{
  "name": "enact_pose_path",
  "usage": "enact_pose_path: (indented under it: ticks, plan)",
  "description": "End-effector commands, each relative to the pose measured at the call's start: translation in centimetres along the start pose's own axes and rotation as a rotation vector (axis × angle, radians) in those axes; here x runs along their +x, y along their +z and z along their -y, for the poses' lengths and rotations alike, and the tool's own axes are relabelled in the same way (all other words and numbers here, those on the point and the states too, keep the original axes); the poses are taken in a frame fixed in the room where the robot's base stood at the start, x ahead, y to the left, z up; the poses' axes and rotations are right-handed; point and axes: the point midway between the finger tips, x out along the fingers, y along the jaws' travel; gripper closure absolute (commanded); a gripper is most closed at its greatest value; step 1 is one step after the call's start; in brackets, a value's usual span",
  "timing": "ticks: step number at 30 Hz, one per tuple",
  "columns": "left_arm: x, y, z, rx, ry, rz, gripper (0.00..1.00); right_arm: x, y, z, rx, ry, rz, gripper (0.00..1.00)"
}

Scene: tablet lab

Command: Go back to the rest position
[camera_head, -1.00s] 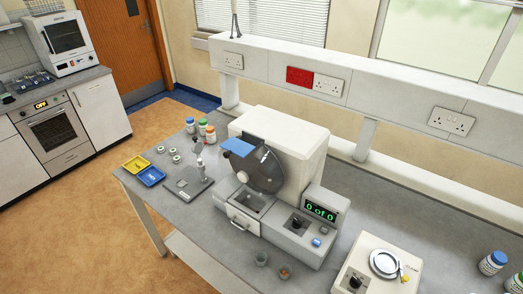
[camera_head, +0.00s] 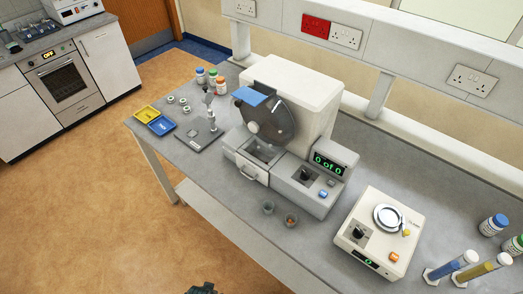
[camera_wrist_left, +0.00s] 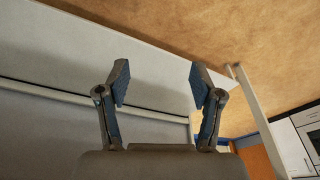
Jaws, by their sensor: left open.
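My left gripper (camera_wrist_left: 158,85) is open and empty in the left wrist view, its two fingers spread apart. Beyond the fingers I see the pale bench edge (camera_wrist_left: 220,78) and the tan floor, with nothing between the fingertips. In the head view only a small dark piece of a gripper or arm shows at the bottom edge, in front of the bench and apart from it. My right gripper is not in view.
The grey bench (camera_head: 225,195) carries a white drum machine (camera_head: 300,85), a white balance-like device (camera_head: 380,235), yellow (camera_head: 147,114) and blue trays (camera_head: 161,126), two small cups, bottles and tubes. The floor (camera_head: 90,220) left of the bench is clear.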

Motion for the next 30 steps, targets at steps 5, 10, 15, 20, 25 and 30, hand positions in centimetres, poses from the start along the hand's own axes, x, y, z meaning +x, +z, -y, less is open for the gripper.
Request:
enact_pose_path:
  ticks: [5, 10, 15, 20, 25, 30]
  plan:
    - [9.6, 6.5, -0.3, 0.008, 0.007, 0.058, 0.34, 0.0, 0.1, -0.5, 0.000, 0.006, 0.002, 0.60]
    - [15.9, 14.8, -0.8, 0.020, 0.011, 0.102, 0.34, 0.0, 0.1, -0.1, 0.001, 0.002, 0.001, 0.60]
    - [18.4, 21.9, -0.9, 0.028, 0.014, 0.134, 0.34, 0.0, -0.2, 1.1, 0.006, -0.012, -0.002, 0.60]
    - [18.9, 25.1, -0.9, 0.032, 0.014, 0.145, 0.34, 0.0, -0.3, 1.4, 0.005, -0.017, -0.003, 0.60]
    - [18.9, 25.7, -0.8, 0.034, 0.015, 0.147, 0.34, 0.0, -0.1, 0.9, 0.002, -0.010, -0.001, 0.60]
    - [18.9, 25.7, -0.8, 0.034, 0.015, 0.148, 0.34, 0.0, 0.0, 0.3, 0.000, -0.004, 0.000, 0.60]
